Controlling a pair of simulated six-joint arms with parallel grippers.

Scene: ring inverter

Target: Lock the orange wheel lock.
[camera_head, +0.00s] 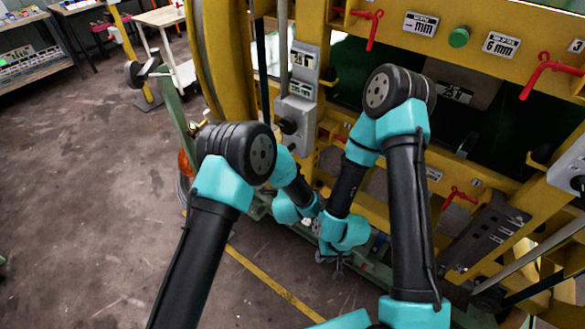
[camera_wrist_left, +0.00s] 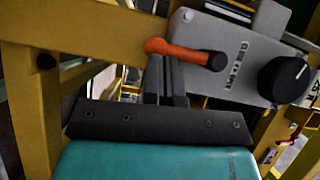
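The orange wheel lock shows in the left wrist view as an orange lever (camera_wrist_left: 185,51) on a light grey control box (camera_wrist_left: 235,50). It points left from a dark pivot. The two dark fingers of my left gripper (camera_wrist_left: 165,68) stand close together at the lever's outer end. Their tips overlap it in the picture, and I cannot tell whether they touch it. In the head view the left gripper and the lever are hidden behind my arms. My right gripper (camera_head: 335,264) hangs low in front of the yellow machine, small and dark. Its opening is unclear.
A black knob (camera_wrist_left: 285,78) sits right of the lever. The yellow machine frame (camera_head: 480,55) carries red levers (camera_head: 372,28) and a green button (camera_head: 459,37). A grey box with a black knob (camera_head: 289,126) stands behind my left arm. Open floor (camera_head: 80,200) lies left.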

